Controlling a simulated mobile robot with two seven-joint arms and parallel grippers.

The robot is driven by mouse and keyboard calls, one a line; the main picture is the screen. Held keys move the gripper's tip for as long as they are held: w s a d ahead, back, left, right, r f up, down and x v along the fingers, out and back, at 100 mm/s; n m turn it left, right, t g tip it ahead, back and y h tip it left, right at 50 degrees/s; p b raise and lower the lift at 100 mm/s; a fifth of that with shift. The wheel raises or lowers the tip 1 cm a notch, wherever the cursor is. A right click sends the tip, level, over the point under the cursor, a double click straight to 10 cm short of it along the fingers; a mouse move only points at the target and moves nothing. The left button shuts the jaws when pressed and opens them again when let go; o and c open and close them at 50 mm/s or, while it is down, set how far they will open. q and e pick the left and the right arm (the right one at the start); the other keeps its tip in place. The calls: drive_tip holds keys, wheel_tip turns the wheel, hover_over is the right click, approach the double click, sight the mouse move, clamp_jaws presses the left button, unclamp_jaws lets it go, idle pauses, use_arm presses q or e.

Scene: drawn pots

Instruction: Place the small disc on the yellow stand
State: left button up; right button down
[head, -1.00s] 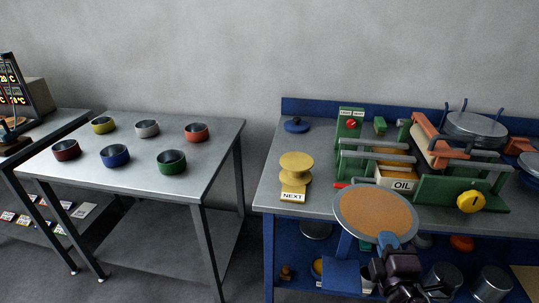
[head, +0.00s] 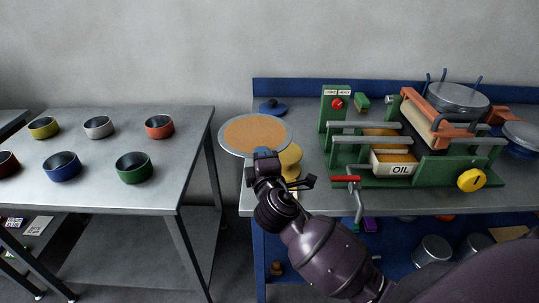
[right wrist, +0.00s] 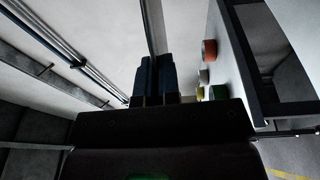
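A round disc (head: 254,135), tan with a grey rim, is held by its near edge in my right gripper (head: 263,154). In the right wrist view the dark blue fingers (right wrist: 153,76) are close together, with a thin strip, seemingly the disc edge-on (right wrist: 153,25), beyond them. The yellow stand (head: 290,164) is on the blue-backed bench near its left end. The disc and gripper partly hide it. The disc appears above the stand and to its left in the head view; the gap between them cannot be told. My left gripper is not in view.
A blue lid-like piece (head: 272,107) lies behind the disc. A green rig with an oil box (head: 394,163) and red lever (head: 345,179) stands right of the stand. Several bowls are on the left table (head: 105,180). A gap separates table and bench.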

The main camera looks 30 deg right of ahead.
drive_tip(key=w+d+f+m+g+h+b, duration=0.2)
drive_tip(key=w+d+f+m+g+h, duration=0.1)
drive_tip(key=d+h, duration=0.3)
drive_tip(key=shift+w+d+f+m+h, duration=0.3)
drive_tip(key=shift+d+f+m+h, duration=0.15)
drive_tip(key=shift+m, duration=0.35)
drive_tip(key=shift+r, duration=0.1)
drive_tip(key=shift+g+y, duration=0.35)
drive_tip(key=shift+g, duration=0.35)
wheel_tip(320, 180, down, 6)
drive_tip(key=shift+r+b, duration=0.1)
drive_tip(key=shift+b, duration=0.65)
